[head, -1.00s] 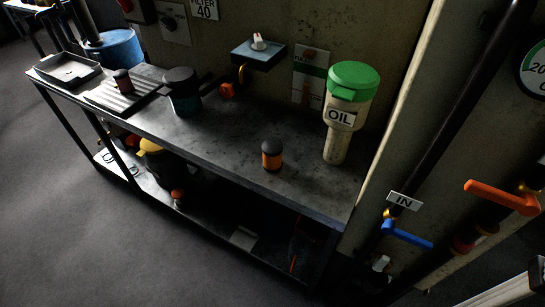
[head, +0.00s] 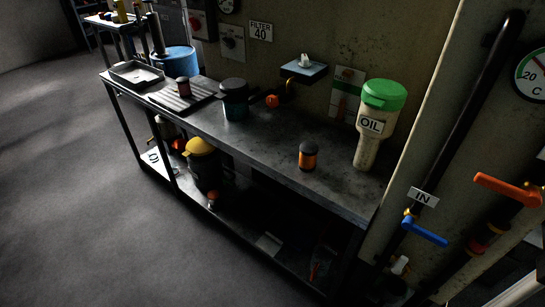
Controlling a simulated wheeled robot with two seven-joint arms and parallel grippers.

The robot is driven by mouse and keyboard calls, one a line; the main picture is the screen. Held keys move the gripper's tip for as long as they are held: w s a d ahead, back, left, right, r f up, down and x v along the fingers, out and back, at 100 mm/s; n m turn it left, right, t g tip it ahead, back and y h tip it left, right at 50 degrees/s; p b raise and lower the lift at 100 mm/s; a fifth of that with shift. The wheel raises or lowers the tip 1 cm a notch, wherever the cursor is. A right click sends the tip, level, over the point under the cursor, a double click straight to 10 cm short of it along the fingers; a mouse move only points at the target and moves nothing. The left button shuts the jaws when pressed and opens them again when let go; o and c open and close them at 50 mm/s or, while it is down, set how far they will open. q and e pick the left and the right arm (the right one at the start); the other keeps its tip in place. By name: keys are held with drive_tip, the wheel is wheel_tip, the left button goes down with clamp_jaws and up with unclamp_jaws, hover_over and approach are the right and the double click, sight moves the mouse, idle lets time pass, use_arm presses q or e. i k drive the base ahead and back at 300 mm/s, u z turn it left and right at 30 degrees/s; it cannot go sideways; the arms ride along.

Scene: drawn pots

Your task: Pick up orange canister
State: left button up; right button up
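A small orange canister (head: 308,157) with a dark cap and dark base stands upright on the dark workbench top (head: 270,155), near its front edge. It stands to the left of the oil container and apart from it. Neither of my grippers shows in the head view.
An oil container (head: 376,130) with a green lid stands near the bench's right end. A dark teal pot (head: 235,108), a ribbed tray (head: 182,96) with a small dark jar (head: 183,86), and a grey tray (head: 136,74) lie leftward. Valve handles (head: 425,231) stick out at right.

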sight(309, 150)
drive_tip(key=u, duration=0.5)
drive_tip(key=i, duration=0.75)
drive_tip(key=z, duration=1.65)
